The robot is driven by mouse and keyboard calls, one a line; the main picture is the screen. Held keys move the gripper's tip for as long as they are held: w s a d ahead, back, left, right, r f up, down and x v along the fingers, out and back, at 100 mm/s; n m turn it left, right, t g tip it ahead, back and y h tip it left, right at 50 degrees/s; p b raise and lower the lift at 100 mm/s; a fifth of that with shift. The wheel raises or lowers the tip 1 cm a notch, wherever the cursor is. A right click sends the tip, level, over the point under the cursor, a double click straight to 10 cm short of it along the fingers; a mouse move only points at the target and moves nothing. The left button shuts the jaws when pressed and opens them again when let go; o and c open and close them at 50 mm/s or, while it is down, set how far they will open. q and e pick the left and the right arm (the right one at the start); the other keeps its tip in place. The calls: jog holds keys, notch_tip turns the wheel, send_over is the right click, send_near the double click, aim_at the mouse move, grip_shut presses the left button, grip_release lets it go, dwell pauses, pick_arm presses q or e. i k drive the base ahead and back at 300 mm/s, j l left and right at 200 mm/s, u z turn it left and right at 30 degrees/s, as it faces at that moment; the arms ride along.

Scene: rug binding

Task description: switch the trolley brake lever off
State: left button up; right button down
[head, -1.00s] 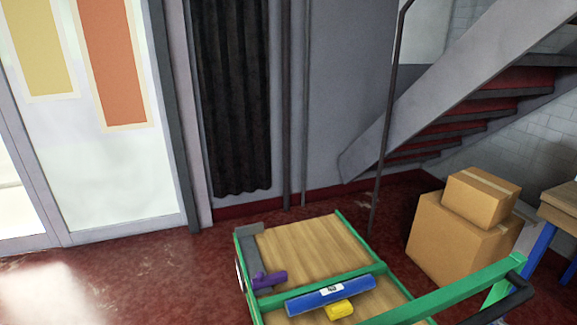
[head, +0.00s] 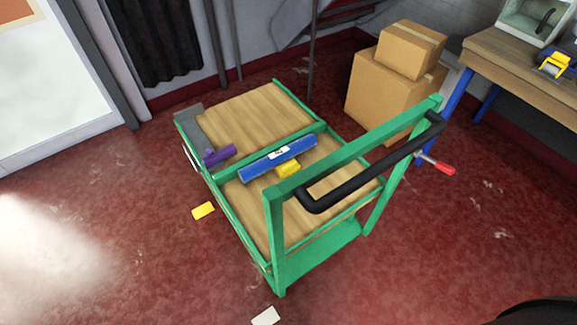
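The trolley (head: 297,270) has a green frame, a wooden deck and a black push handle (head: 372,178). It stands on the red floor in the middle of the head view. A lever with a red grip (head: 440,167) sticks out from the right upright of the handle frame, pointing right and slightly down. I take it to be the brake lever; its on or off setting cannot be told. Neither of my grippers is in view.
On the trolley lie a blue roll (head: 278,158), a yellow block (head: 288,169) and a purple object (head: 219,155). Cardboard boxes (head: 389,98) stand behind it. A workbench (head: 520,73) is at the right. A yellow card (head: 203,210) lies on the floor. Floor in front is mostly clear.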

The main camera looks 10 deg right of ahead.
aim_at(442, 167)
jog(key=l+z, duration=0.2)
jog(key=z, duration=0.2)
jog(key=k+l+z, duration=0.1)
jog(key=l+z, duration=0.25)
jog(key=j, duration=0.1)
